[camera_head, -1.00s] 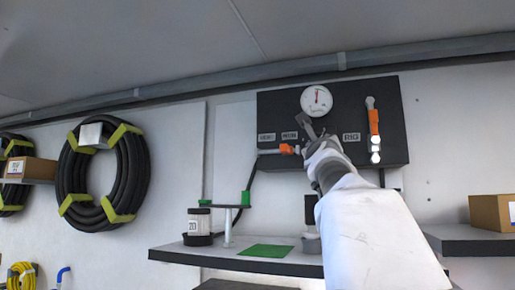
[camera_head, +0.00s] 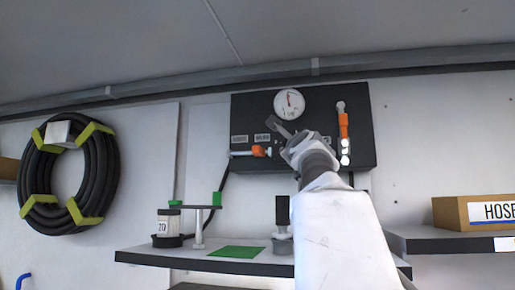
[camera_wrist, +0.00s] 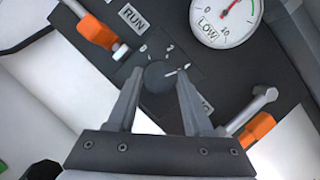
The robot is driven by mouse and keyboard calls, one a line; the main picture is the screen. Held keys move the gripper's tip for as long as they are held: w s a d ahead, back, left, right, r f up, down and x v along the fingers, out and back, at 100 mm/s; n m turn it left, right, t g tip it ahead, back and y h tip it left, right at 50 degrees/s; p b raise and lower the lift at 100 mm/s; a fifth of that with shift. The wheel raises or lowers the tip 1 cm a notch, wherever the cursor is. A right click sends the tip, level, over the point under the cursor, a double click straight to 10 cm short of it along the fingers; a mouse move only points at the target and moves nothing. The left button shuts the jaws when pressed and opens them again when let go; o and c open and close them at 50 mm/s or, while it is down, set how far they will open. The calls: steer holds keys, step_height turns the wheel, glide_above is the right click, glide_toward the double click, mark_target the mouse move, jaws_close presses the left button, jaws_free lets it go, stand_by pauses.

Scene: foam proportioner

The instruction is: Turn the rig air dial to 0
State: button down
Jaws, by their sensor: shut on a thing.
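The rig air dial (camera_wrist: 160,77) is a dark round knob on the black wall panel (camera_head: 217,108), with a marked scale plate behind it in the wrist view. My gripper (camera_wrist: 158,88) has its two grey fingers on either side of the knob and is shut on it. In the head view my gripper (camera_head: 284,131) is at the panel's lower middle and hides the knob.
An orange-handled valve (camera_head: 258,151) is left of my gripper, and another orange handle (camera_head: 343,126) stands at the panel's right. Below is a shelf (camera_head: 150,256) with a white jar (camera_head: 168,224) and a green mat (camera_head: 237,252). A box (camera_head: 478,211) stands at right.

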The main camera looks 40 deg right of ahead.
steer(key=n+g+y+p, duration=0.1)
steer(key=n+p, duration=0.1)
steer(key=n, duration=0.4)
steer(key=n+g+y+p, duration=0.1)
steer(key=n+g+p, duration=0.1)
steer(key=n, duration=0.4)
steer(key=r+n+g+y+p, duration=0.1)
steer(key=n+g+y+p, duration=0.1)
steer(key=n, duration=0.4)
steer(key=shift+r+n+p, duration=0.1)
steer(key=shift+n+p, duration=0.2)
steer(key=shift+p, duration=0.4)
steer(key=shift+g, duration=0.4)
steer(key=shift+c, duration=1.5)
jaws_free()
steer(key=b+v, duration=0.1)
steer(key=v, duration=1.6)
steer(key=shift+s+a, duration=0.2)
